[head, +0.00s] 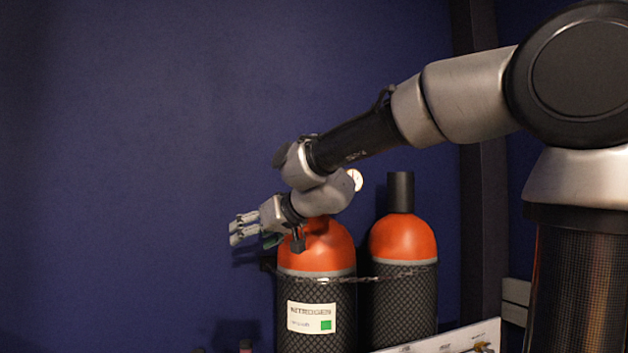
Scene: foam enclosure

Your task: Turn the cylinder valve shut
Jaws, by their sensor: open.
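The gas cylinder (314,290) labelled NITROGEN stands upright, with an orange shoulder and a dark patterned body. Its valve is mostly hidden behind my wrist, and I cannot make out a handwheel. A round white gauge (355,180) shows just right of my wrist, above the cylinder. My gripper (235,231) is open and points left, with its fingertips left of the cylinder's shoulder. I see nothing between its fingers. A small dark piece hangs below the wrist in front of the orange shoulder; I cannot tell what it belongs to.
A second orange-topped cylinder (403,245) with a dark cap stands to the right. A chain (385,277) runs across both cylinders. A white panel edge (450,338) is at the lower right. The dark blue wall (130,150) is behind, and the left side looks clear.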

